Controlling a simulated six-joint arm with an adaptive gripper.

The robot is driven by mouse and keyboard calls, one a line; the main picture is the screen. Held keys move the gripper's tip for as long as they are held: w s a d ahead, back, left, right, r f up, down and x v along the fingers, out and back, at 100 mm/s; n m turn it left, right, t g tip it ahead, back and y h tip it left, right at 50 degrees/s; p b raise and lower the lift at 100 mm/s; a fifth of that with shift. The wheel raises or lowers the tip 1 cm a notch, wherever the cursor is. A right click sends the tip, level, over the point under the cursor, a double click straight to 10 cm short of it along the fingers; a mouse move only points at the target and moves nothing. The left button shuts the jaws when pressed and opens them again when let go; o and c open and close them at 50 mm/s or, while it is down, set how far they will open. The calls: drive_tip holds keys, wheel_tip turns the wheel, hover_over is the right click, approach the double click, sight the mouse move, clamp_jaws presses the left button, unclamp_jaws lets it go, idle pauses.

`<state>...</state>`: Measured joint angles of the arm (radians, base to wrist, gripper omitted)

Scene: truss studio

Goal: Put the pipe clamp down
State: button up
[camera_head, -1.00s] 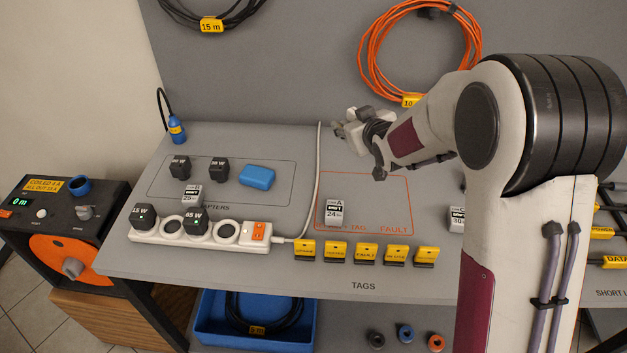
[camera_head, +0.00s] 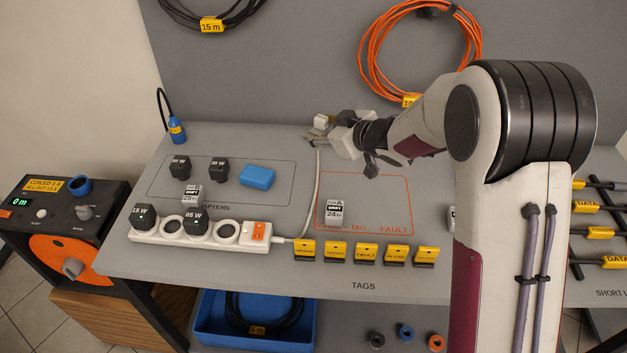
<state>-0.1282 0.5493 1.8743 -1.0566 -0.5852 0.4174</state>
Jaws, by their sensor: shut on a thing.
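The clamp is close to the bench top (camera_head: 285,137), near the back end of the white cable. I cannot tell whether it touches the surface.
Adapters and a blue box (camera_head: 257,175) lie in the outlined area on the left. A white power strip (camera_head: 200,232) and a row of yellow tags (camera_head: 365,253) are along the front. A grey-white label block (camera_head: 333,212) stands in the fault area. An orange cable coil (camera_head: 418,45) hangs behind.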

drive_tip(key=shift+s+a+f+n+g+y, duration=0.3)
drive_tip(key=shift+s+a+n+y, duration=0.15)
drive_tip(key=shift+a, duration=0.1)
drive_tip(key=shift+s+a+f, duration=0.35)
drive_tip(key=shift+s+f, duration=0.1)
drive_tip(key=shift+s, duration=0.1)
drive_tip(key=shift+f, duration=0.1)
drive_tip(key=shift+f, duration=3.05)
drive_tip(key=shift+f, duration=1.9)
